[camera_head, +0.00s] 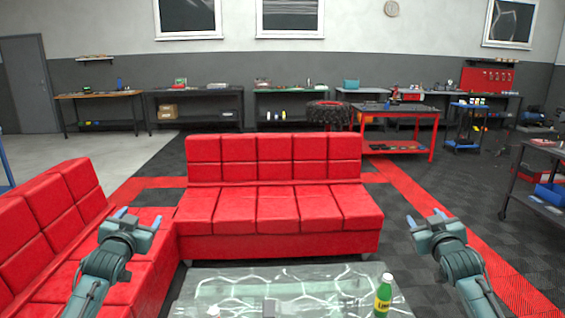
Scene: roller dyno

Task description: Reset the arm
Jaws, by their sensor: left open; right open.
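My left gripper (138,218) is open and empty. It is raised in front of the red sofa's left part, at the left of the head view. My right gripper (424,219) is open and empty, raised over the dark floor to the right of the sofa. Both arms come up from the bottom edge, with the grippers pointing forward and at about the same height. Neither gripper appears to hold anything.
A glass-topped table (240,285) stands between my arms at the bottom. A green bottle (383,296) stands upright on its right side. A red sofa (270,210) is beyond it. Workbenches (195,95) line the back wall. Dark floor (450,190) is open at right.

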